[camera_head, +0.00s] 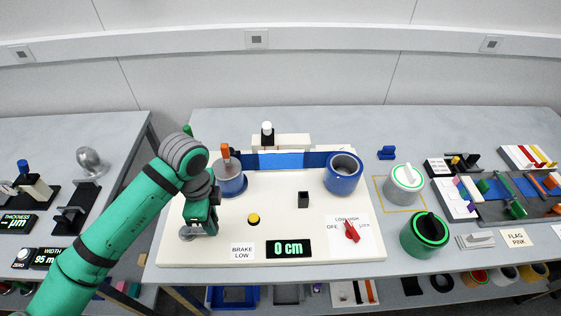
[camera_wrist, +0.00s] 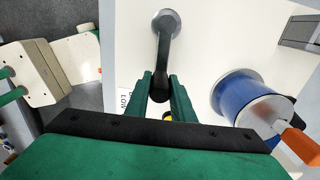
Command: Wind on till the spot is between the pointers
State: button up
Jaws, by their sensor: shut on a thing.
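My gripper (camera_head: 201,212) is at the left of the white board (camera_head: 280,215). In the wrist view its green fingers (camera_wrist: 160,84) are shut on the end of a dark lever (camera_wrist: 164,55) with a round grey base. A "BRAKE LOW" label (camera_head: 242,252) lies nearby. The left spool (camera_head: 231,186) is blue with a grey top and an orange crank handle (camera_head: 225,151). The right roll (camera_head: 343,174) is blue. A blue web (camera_head: 281,160) runs between them under a white bridge (camera_head: 294,140). I cannot make out a spot or pointers. The display (camera_head: 289,249) reads 0 cm.
A red knob (camera_head: 351,231) sits on a LOW/HIGH/OFF plate. A yellow button (camera_head: 254,219) and a black block (camera_head: 303,199) stand mid-board. White-grey and green rolls (camera_head: 405,178) (camera_head: 425,235) stand right of the board. Gauges lie on the left table.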

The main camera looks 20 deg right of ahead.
jog(key=shift+s+a+r, duration=0.1)
jog(key=shift+s+a, duration=0.1)
jog(key=shift+s, duration=0.25)
jog(key=shift+s+a, duration=0.35)
jog(key=shift+s, duration=0.15)
jog(key=shift+s+a, duration=0.1)
jog(key=shift+s+a, duration=0.35)
jog(key=shift+s, duration=0.1)
jog(key=shift+a, duration=0.1)
dwell(0.3)
